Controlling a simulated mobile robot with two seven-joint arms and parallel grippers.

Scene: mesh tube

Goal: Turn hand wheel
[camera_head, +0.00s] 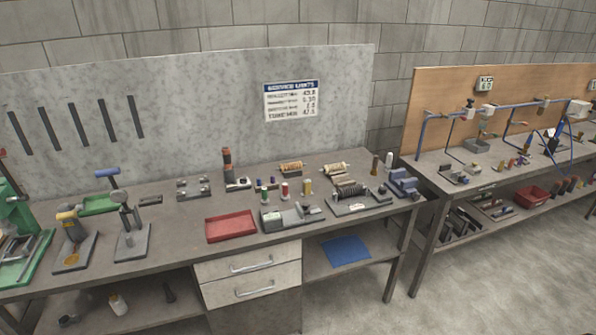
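I cannot clearly pick out a hand wheel; the devices are small in the head view. A green machine (20,228) stands at the left edge, partly cut off by the frame. Beside it are a yellow-topped stand device (72,232) and a grey stand (128,225) with an upright post. A grey device with a dark ribbed roller (350,189) sits near the right end of the bench. A blue vise-like device (402,182) is at that end. Neither of my grippers is in view.
The near workbench (178,221) holds a red tray (230,228) and several small spools. Drawers (250,264) are below. A second bench (436,163) with blue piping (452,118) stands to the right. Bare floor (480,270) lies in front of it.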

